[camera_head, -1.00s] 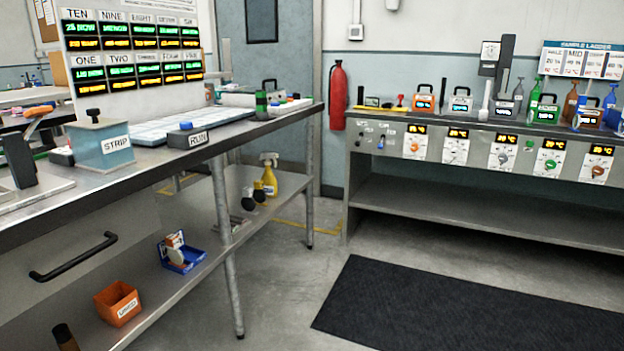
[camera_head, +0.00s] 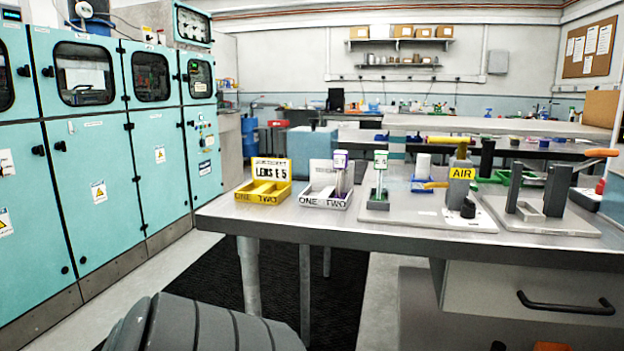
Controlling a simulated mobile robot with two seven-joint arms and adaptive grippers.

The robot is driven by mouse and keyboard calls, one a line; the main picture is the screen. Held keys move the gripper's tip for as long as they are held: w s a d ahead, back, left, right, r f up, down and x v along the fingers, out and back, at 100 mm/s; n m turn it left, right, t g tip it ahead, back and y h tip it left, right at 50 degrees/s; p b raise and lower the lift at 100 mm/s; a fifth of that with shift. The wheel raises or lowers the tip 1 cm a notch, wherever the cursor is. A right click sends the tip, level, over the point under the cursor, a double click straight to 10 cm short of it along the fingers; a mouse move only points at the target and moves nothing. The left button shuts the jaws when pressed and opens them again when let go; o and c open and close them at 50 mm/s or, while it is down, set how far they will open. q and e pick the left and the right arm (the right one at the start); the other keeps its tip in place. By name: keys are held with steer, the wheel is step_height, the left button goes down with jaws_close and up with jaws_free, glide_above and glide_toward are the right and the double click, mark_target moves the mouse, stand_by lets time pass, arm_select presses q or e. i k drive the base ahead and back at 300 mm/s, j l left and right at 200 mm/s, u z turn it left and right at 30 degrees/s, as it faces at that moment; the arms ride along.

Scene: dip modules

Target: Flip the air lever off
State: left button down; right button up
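The air valve (camera_head: 458,192) is a grey upright block with a yellow AIR label and a brownish top. It stands on a light plate on the bench. I cannot tell from here whether this position is on or off. A black round knob (camera_head: 468,209) sits low at the front of the block. Neither of my grippers is in view, and nothing touches the lever.
The bench (camera_head: 370,228) also holds a yellow tray (camera_head: 263,195), a white tray (camera_head: 325,199) and a small grey stand (camera_head: 379,201) with a green-and-white piece.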

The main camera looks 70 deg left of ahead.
mark_target(462, 143)
steer(key=u, duration=1.85)
